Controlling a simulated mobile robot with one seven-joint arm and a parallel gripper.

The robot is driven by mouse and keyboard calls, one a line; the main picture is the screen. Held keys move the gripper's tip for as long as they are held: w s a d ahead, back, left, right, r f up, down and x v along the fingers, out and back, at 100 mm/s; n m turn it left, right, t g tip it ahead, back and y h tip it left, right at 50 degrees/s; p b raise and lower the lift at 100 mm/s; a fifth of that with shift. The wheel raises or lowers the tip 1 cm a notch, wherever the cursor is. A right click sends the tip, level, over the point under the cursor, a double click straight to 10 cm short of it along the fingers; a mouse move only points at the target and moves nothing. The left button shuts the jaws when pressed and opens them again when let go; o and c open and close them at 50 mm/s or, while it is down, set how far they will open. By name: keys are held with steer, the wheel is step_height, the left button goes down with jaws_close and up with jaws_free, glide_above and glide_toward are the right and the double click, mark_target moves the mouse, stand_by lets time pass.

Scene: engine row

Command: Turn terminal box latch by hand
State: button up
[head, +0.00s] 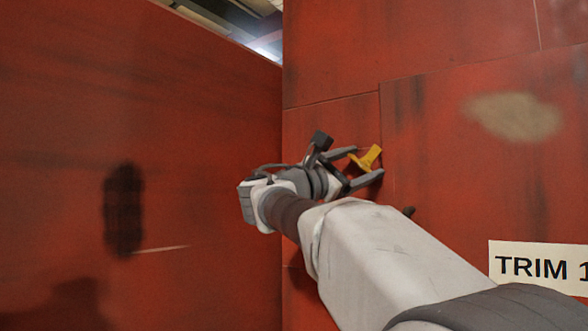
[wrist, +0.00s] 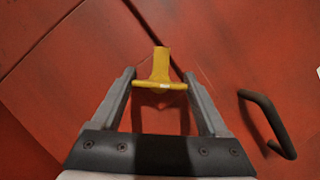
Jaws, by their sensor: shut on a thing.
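The yellow terminal box latch (head: 371,153) sits on the red panel, right of the inner corner. In the wrist view the latch (wrist: 160,70) shows a stem and a wider crossbar. My gripper (head: 366,162) reaches the panel with one finger on each side of the latch. In the wrist view my gripper (wrist: 159,78) is shut on the crossbar, with the fingers at its two ends. The latch stem points away from the palm, slightly tilted in the head view.
A black bar handle (wrist: 266,122) stands on the panel right of my gripper in the wrist view. A red wall (head: 200,130) closes the left side. A white "TRIM 1" label (head: 537,266) is at the lower right. Panel seams run near the latch.

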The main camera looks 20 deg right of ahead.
steer(key=m+g, duration=0.1)
steer(key=m, duration=0.2)
steer(key=m+g+y+p, duration=0.1)
steer(key=m, duration=0.2)
steer(key=shift+f+m, duration=0.1)
steer(key=shift+m, duration=0.2)
steer(key=shift+f+m+g+y+p, duration=0.1)
steer(key=shift+m+g+y+p, duration=0.3)
steer(key=shift+m, duration=0.6)
steer(key=shift+m+g+y+p, duration=0.3)
steer(key=shift+m+y, duration=0.1)
steer(key=shift+m, duration=0.6)
steer(key=o, duration=1.1)
steer(key=shift+a, duration=0.1)
steer(key=shift+o, duration=0.7)
steer(key=shift+s+a, duration=0.1)
steer(key=shift+s, duration=0.05)
steer(key=v, duration=1.7)
steer(key=shift+b, duration=0.4)
steer(key=shift+s+a, duration=0.1)
steer(key=shift+a, duration=0.05)
